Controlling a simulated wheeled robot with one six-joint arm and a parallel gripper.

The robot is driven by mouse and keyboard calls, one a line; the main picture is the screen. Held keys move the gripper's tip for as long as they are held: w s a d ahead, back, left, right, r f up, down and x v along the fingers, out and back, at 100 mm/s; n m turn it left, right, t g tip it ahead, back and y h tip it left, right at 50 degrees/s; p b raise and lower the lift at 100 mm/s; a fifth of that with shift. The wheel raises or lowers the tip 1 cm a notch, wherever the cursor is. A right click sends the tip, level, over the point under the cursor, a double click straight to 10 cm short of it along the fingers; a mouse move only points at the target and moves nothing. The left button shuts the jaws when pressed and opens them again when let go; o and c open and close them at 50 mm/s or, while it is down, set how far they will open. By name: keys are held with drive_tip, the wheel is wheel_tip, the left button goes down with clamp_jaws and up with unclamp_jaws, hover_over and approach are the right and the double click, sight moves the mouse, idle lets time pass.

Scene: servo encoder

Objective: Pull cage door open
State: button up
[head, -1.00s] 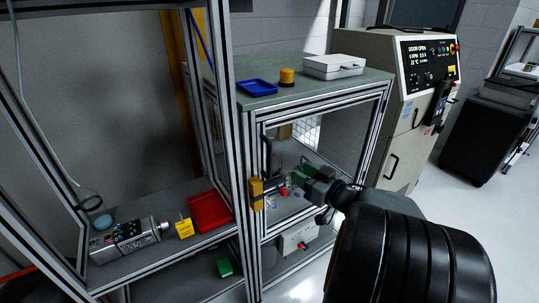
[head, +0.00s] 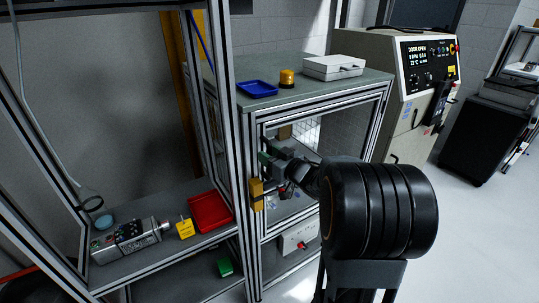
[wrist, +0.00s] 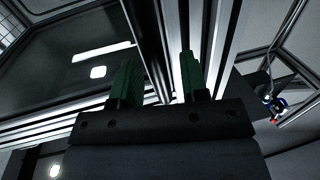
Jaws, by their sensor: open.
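The cage door (head: 318,117) is an aluminium-framed clear panel under a grey-topped bench, and it looks flush with its frame. A yellow block (head: 256,194), perhaps a latch, sits on the post at the door's left edge. My gripper (head: 267,158) is at the door's left edge, above this block, and covers most of the dark upright handle there. In the wrist view my gripper (wrist: 157,65) has its two green fingers apart. A dark upright bar and aluminium profiles show between and behind the fingers; I cannot tell whether they touch the handle.
A blue tray (head: 257,89), an orange beacon (head: 287,78) and a white case (head: 333,67) stand on the bench top. The left shelf holds a red tray (head: 210,211), a yellow tag (head: 185,228) and a grey motor (head: 127,240).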

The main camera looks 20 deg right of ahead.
drive_tip(key=shift+w, duration=0.1)
drive_tip(key=shift+c, duration=0.2)
clamp_jaws()
idle(0.4)
